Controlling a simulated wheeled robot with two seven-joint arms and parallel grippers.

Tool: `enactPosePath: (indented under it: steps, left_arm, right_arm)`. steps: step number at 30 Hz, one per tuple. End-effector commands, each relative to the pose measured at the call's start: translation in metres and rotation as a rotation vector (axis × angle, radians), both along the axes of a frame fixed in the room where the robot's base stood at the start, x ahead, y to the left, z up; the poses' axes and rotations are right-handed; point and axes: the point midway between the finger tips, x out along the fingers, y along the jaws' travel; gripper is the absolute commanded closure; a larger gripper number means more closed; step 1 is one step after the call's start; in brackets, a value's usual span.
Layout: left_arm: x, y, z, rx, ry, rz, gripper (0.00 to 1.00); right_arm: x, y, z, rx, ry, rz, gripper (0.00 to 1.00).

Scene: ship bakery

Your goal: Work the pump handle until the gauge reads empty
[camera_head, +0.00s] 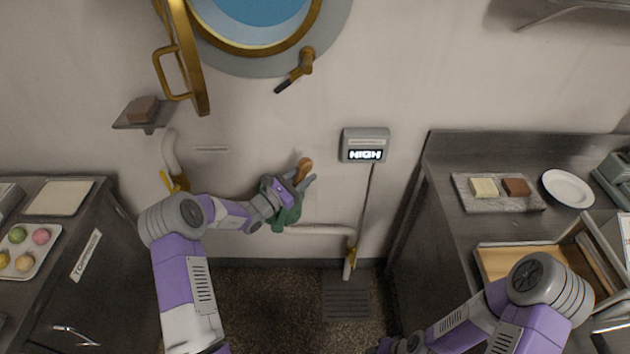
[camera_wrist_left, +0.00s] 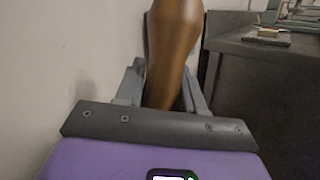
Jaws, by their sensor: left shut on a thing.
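The pump is a green body (camera_head: 287,216) against the wall at the centre of the head view, joined to pale pipes. Its brown wooden handle (camera_head: 304,168) stands up above the green body. My left gripper (camera_head: 304,184) is shut on the handle, with its fingers on either side. In the left wrist view the handle (camera_wrist_left: 172,55) rises between the grey fingers and hides part of them. The gauge (camera_head: 365,145) is a grey wall box whose lit display reads HIGH. My right arm shows at the lower right, but its gripper is out of view.
A steel counter (camera_head: 452,215) on the right holds a marble slab (camera_head: 520,205), a plate (camera_head: 567,188) and a wooden-bottomed tray (camera_head: 510,262). An open porthole frame (camera_head: 190,60) hangs above. A floor grate (camera_head: 346,297) lies below.

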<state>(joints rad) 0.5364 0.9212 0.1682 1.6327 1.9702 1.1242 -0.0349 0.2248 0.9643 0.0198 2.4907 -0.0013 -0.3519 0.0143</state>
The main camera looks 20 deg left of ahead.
Motion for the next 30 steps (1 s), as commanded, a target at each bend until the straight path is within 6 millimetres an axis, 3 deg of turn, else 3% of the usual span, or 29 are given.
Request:
enactPosePath:
  steps: [9,18,24,30]
  left_arm:
    - [-0.022,0.079,0.015,-0.284,-0.082,0.007,1.0]
    - [-0.043,0.149,0.01,-0.547,-0.159,0.007,1.0]
    - [-0.053,0.185,-0.001,-0.686,-0.197,0.005,1.0]
    - [-0.06,0.208,-0.009,-0.78,-0.223,0.004,1.0]
  right_arm:
    - [0.0,0.0,-0.017,0.0,0.0,0.0,0.57]
    - [0.0,0.0,-0.036,0.0,0.0,0.0,0.57]
    - [0.0,0.0,-0.048,0.0,0.0,0.0,0.57]
    - [0.0,0.0,-0.057,0.0,0.0,0.0,0.57]
